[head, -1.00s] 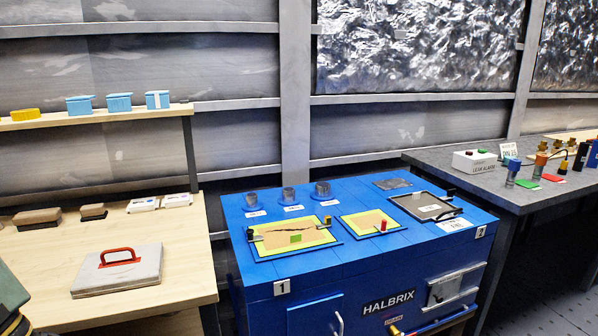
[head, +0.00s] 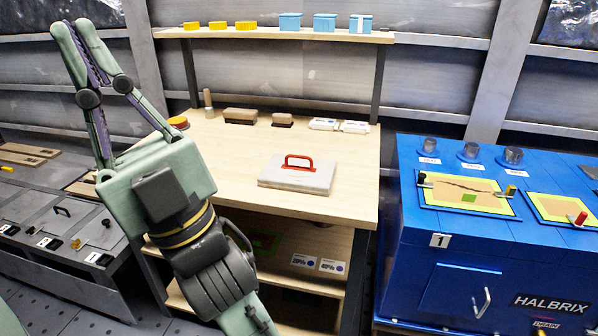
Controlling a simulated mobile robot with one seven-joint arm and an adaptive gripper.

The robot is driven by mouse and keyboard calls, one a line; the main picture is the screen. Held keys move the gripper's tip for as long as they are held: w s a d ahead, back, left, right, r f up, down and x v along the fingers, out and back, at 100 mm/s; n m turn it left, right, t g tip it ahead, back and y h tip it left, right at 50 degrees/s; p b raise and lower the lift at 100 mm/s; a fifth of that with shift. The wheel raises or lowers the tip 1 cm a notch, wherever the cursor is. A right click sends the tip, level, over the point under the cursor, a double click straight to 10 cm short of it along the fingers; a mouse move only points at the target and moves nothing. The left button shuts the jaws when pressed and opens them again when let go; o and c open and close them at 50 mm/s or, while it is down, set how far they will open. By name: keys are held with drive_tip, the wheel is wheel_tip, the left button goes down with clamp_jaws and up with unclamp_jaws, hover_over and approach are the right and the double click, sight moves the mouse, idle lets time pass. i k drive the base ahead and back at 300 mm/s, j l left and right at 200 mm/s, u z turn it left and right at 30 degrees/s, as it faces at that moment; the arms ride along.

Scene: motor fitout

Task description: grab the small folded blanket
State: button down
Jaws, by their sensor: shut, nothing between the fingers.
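My gripper (head: 71,30) is raised at the upper left of the head view, its fingers pointing up and their tips close together. It is shut and empty, in front of the left end of the wooden workbench (head: 350,205). I cannot make out a small folded blanket in this view. My own arm hides part of the bench's left side and the shelves below it.
A flat grey slab with a red handle (head: 297,175) lies on the bench. Brown blocks (head: 240,116) sit behind it. Yellow and light blue containers (head: 291,22) stand on the upper shelf. A blue HALBRIX cabinet (head: 450,280) is at right, a low grey bench (head: 75,230) at left.

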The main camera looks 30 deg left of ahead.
sight(292, 173)
drive_tip(key=j+z, duration=0.35)
drive_tip(key=j, duration=0.35)
drive_tip(key=j+z, duration=0.3)
drive_tip(key=j, duration=0.4)
drive_tip(key=k+j+z, duration=0.15)
drive_tip(key=j+z, duration=0.2)
drive_tip(key=j, duration=0.3)
